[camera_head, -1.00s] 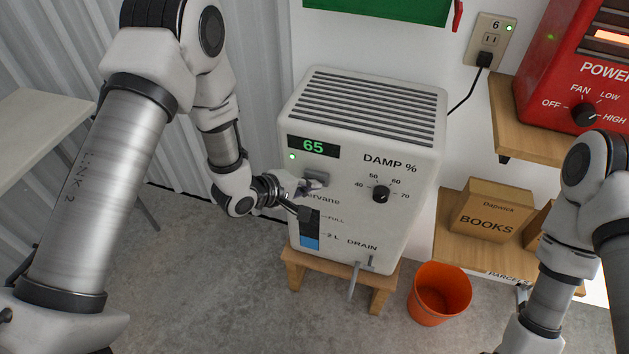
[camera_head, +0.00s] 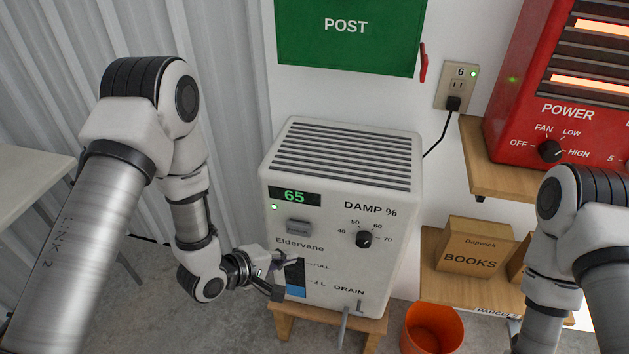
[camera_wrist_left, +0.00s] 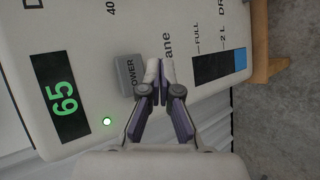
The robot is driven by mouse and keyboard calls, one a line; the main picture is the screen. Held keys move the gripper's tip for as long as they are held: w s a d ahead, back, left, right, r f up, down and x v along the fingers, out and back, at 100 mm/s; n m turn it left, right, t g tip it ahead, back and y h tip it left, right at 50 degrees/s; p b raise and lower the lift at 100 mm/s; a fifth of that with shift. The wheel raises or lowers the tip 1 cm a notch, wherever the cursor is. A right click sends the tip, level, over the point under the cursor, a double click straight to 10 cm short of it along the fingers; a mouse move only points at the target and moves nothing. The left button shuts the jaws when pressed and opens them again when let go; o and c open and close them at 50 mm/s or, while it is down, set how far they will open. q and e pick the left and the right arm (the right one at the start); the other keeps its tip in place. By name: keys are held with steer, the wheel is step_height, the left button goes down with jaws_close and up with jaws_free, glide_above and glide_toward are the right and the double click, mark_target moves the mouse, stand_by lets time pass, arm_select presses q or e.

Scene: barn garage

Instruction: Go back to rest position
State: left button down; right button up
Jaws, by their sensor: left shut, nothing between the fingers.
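My left gripper (camera_head: 281,278) is shut and empty at the front left of a white dehumidifier (camera_head: 345,155), below its power switch. In the left wrist view the closed fingers (camera_wrist_left: 160,88) point at the front panel, beside the grey power switch (camera_wrist_left: 132,76). I cannot tell whether they touch the panel. The green display (camera_head: 294,197) reads 65 and a green light (camera_head: 275,207) is lit below it. The head view shows part of my right arm at the lower right; its gripper is out of view.
The dehumidifier stands on a wooden stool (camera_head: 372,326). An orange bucket (camera_head: 432,328) is at its right. A shelf (camera_head: 480,165) carries a red heater (camera_head: 560,110); a books box (camera_head: 475,246) sits below. A pale table (camera_head: 30,175) stands at the left.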

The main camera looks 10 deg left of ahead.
arm_select(q)
steer(key=s+a+f+m+g+y+p, duration=0.1)
steer(key=s+a+f+m+g+y, duration=0.1)
steer(key=s, duration=0.6)
steer(key=s+a+f+m+g+y+p, duration=0.1)
steer(key=s+a+f+m+g, duration=0.3)
steer(key=s, duration=0.4)
steer(key=s+a+f+m+g+y+p, duration=0.1)
steer(key=s+a+f+m+g+y, duration=0.2)
steer(key=s, duration=0.5)
steer(key=shift+a+f+m+y+p, duration=0.15)
steer(key=shift+f+m+y+p, duration=0.2)
steer(key=shift+f+m, duration=0.4)
steer(key=shift+r, duration=0.1)
